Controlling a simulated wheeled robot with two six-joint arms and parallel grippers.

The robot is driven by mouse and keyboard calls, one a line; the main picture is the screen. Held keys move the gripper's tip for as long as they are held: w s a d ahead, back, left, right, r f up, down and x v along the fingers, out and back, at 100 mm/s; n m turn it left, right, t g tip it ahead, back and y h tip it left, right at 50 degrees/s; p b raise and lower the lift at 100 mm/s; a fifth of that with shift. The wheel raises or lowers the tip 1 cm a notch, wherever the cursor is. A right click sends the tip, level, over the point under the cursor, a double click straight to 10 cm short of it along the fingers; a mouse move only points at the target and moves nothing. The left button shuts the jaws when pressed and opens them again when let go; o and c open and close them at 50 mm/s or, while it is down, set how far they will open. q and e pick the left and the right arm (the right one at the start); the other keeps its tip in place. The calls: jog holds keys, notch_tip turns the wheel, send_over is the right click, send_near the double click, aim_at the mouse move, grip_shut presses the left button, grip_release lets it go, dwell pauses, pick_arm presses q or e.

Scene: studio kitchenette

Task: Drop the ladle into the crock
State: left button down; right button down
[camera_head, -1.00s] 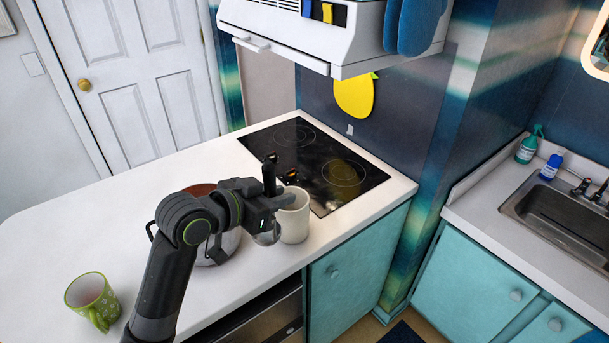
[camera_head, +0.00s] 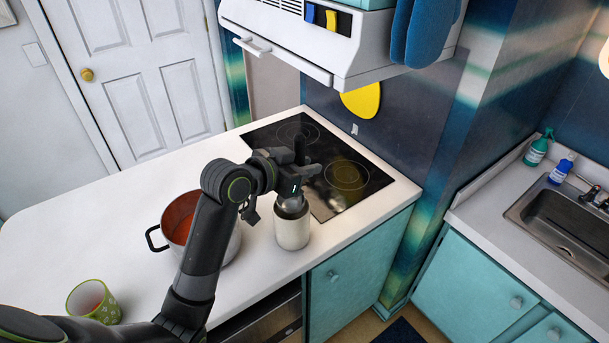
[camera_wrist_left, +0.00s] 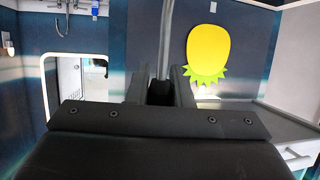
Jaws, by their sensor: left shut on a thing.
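The crock (camera_head: 292,232) is a cream cylinder standing on the white counter, just in front of the cooktop. My left gripper (camera_head: 299,172) is above the crock, shut on the ladle. The ladle's grey metal bowl (camera_head: 291,207) is at the crock's mouth, its lower part seemingly inside the rim. My gripper hides much of the handle in the head view. My right gripper is in neither view.
A metal pot (camera_head: 226,243) with red contents stands left of the crock, partly behind my left arm. A green patterned mug (camera_head: 93,302) is at the counter's front left. The black cooktop (camera_head: 325,165) lies behind, under the white hood (camera_head: 335,45).

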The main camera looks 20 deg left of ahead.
pick_arm(q)
notch_tip(320, 180, down, 3)
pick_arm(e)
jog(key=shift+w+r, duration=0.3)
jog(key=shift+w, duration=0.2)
